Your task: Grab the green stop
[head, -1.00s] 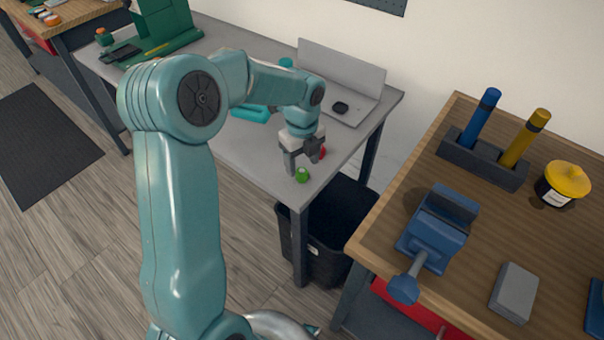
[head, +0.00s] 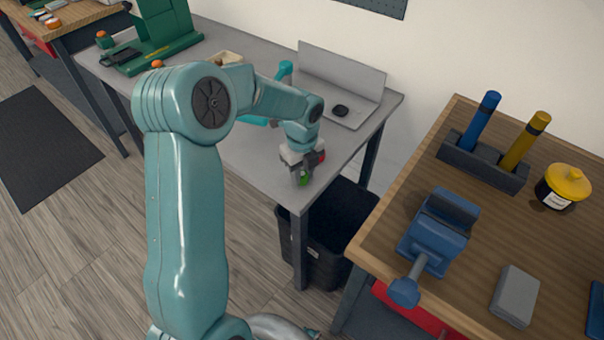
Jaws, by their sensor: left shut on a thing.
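The green stop (head: 303,180) is a small green piece at the near corner of the grey table (head: 262,168). My left gripper (head: 303,176) points down over it and is shut on it, with the fingers partly covering it. I cannot tell whether the stop still touches the tabletop. A bit of red shows right beside the gripper, partly hidden by it. My right gripper is not in view.
A grey angled stand (head: 345,75) with a black disc (head: 340,110) is behind the gripper. A black bin (head: 335,235) stands below the table edge. The wooden bench (head: 470,215) at right carries a blue vise (head: 435,235). A green machine (head: 160,35) stands at the far left.

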